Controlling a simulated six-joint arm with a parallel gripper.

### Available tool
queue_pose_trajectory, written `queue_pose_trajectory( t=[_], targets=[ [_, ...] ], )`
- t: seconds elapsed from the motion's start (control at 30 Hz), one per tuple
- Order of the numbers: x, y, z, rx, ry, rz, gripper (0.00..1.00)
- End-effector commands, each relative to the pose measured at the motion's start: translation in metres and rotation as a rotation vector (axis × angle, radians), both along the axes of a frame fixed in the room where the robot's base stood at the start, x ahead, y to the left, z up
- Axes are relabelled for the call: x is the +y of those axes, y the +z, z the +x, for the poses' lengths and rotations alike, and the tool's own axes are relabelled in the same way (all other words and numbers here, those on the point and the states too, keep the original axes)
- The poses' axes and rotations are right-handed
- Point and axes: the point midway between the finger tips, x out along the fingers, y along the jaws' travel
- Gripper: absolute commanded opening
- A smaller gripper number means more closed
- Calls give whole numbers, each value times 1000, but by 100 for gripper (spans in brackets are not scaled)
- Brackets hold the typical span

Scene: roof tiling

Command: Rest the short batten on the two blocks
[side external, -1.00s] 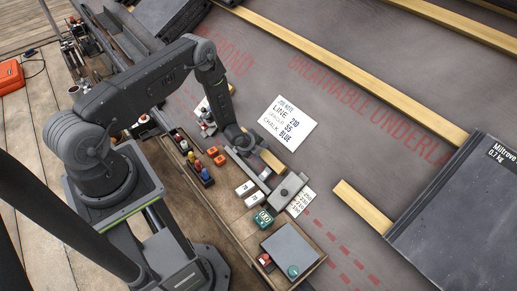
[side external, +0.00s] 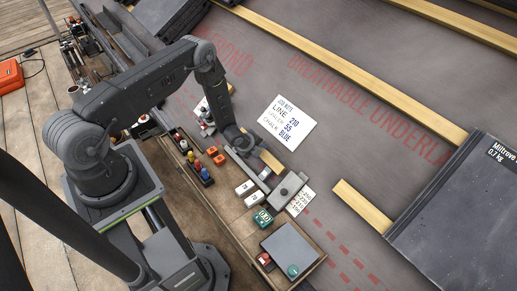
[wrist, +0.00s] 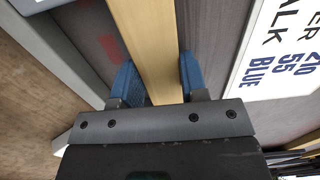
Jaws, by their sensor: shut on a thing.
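The short batten is a pale wooden strip (wrist: 150,40), held between the two blue fingertips of my gripper (wrist: 155,82) in the wrist view. It runs away from my gripper toward the top of that picture. In the side external view, part of the batten (side external: 271,161) shows beside my gripper (side external: 246,147), low over the bench's edge. My wrist hides its other end.
A rack with coloured items (side external: 192,160) and a green device (side external: 262,217) are on the bench. A written card (side external: 286,124) lies on the underlay.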

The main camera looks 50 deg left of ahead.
Motion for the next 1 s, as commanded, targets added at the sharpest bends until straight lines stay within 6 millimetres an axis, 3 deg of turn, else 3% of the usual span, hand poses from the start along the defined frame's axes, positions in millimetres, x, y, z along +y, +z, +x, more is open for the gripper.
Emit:
queue_pose_trajectory(
  t=[0.07,0.1,0.4,0.67,1.0],
  targets=[
    [0,-1,-1,1,1,-1,19],
    [0,-1,-1,1,1,-1,41],
    [0,-1,-1,1,1,-1,70],
    [0,0,-2,1,1,-1,70],
    [0,20,-15,0,2,0,70]
  ],
)
